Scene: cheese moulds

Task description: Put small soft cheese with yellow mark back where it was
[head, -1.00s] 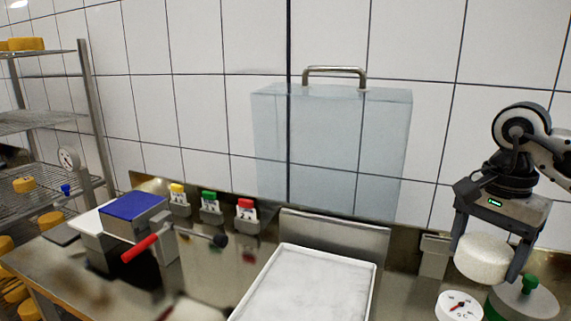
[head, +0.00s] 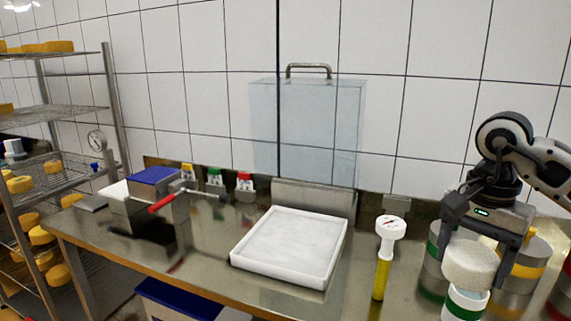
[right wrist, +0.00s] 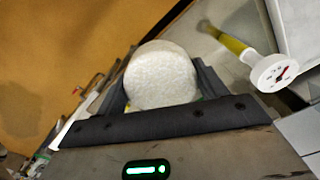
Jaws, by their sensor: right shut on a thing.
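A small white round cheese (head: 470,264) is between the fingers of my right gripper (head: 476,262), at the right of the head view. The cheese (right wrist: 161,75) also fills the jaws of my right gripper in the right wrist view. I cannot make out a yellow mark on it for sure. Directly below it in the head view is a white cup with a green band (head: 466,304); I cannot tell whether they touch. A metal pot with a yellow band (head: 528,264) stands to the right, partly hidden by the gripper. My left gripper is not in view.
A metal pot with a green band (head: 434,250) stands behind the gripper. A dial thermometer with a yellow stem (head: 389,228) is left of it. A white tray (head: 240,257) lies mid-counter. A wire rack (head: 75,112) with yellow cheeses stands at the left.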

